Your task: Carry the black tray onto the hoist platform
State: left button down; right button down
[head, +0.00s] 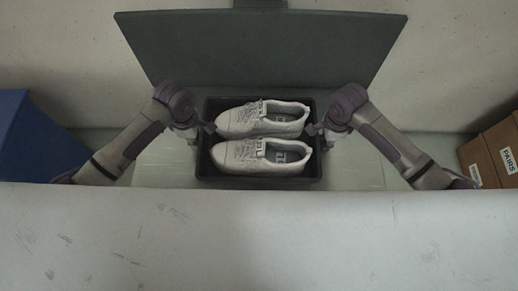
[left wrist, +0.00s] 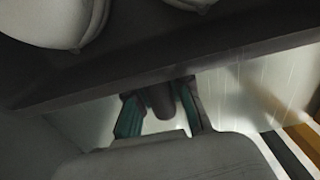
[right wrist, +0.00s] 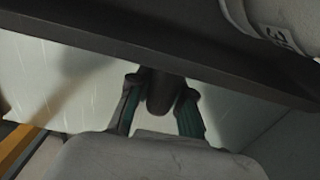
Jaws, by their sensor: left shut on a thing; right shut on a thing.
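The black tray (head: 258,182) is in the middle of the head view and carries two pale grey lace-up shoes, the far shoe (head: 262,118) and the near shoe (head: 262,157). My left gripper (head: 204,128) is at its left side and my right gripper (head: 316,129) is at its right side. In the left wrist view, my fingers close on a dark rounded grip beside the tray wall (left wrist: 140,78); the right wrist view shows the same at the tray wall (right wrist: 130,45). A pale flat surface (head: 352,165), perhaps the hoist platform, lies under the tray; I cannot tell whether they touch.
A large dark grey panel (head: 260,50) stands behind the tray. A blue box (head: 40,140) is at the left and cardboard boxes (head: 492,150) are at the right. A scuffed light grey surface (head: 260,240) fills the foreground.

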pick_arm(q)
jog(key=c, duration=1.1)
grip_release()
pick_arm(e)
jog(key=c, duration=1.1)
grip_release()
pick_arm(q)
jog(key=shift+o, duration=0.2)
notch_tip(320, 180, up, 12)
jog(key=shift+f, duration=0.15)
pick_arm(e)
jog(key=shift+r, duration=0.2)
notch_tip(320, 180, up, 12)
jog(key=shift+f, duration=0.25)
pick_arm(q)
jog(key=shift+s, duration=0.1)
pick_arm(e)
jog(key=shift+s, duration=0.1)
